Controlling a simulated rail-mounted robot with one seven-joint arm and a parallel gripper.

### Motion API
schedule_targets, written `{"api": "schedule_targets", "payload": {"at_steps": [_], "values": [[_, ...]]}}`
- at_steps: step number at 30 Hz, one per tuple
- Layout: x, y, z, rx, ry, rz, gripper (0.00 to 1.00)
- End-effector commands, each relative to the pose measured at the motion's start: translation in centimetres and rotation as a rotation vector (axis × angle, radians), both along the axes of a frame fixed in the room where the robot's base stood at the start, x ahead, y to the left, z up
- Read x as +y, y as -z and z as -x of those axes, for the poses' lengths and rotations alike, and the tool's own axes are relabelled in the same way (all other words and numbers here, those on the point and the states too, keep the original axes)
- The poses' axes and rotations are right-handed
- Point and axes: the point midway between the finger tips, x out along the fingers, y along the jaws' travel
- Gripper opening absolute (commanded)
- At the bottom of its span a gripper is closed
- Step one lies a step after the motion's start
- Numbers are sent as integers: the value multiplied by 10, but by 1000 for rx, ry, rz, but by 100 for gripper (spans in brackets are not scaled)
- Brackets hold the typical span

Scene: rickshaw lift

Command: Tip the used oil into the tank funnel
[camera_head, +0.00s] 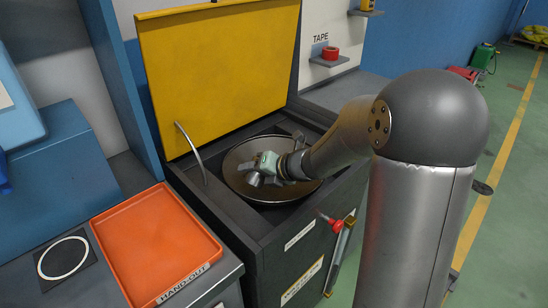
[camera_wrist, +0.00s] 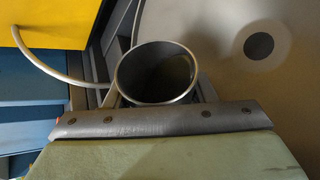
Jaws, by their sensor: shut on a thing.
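The tank funnel (camera_head: 284,194) is a wide, shallow brownish dish set in the open top of a dark grey cabinet. Its dark drain hole (camera_wrist: 259,46) shows at the upper right of the wrist view. My gripper (camera_head: 262,172) is over the funnel, shut on a small grey metal cup (camera_head: 254,179). The wrist view looks into the cup (camera_wrist: 155,72), with a finger at either side. Its inside is dark olive; I cannot tell how much oil is in it. The cup looks tilted in the head view. No stream of oil shows.
The yellow lid (camera_head: 220,75) stands open behind the funnel, with a curved metal pipe (camera_head: 190,143) at its left. An orange hand-out tray (camera_head: 155,245) and a white ring mark (camera_head: 63,258) lie at the left. A red-tipped tool (camera_head: 337,228) hangs on the cabinet front.

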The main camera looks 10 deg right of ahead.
Motion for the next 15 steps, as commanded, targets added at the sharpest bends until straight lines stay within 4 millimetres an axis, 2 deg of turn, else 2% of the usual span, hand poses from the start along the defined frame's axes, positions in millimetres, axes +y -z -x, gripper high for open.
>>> {"api": "schedule_targets", "payload": {"at_steps": [15], "values": [[0, -6, 0, 66, 0, -69, 25]]}}
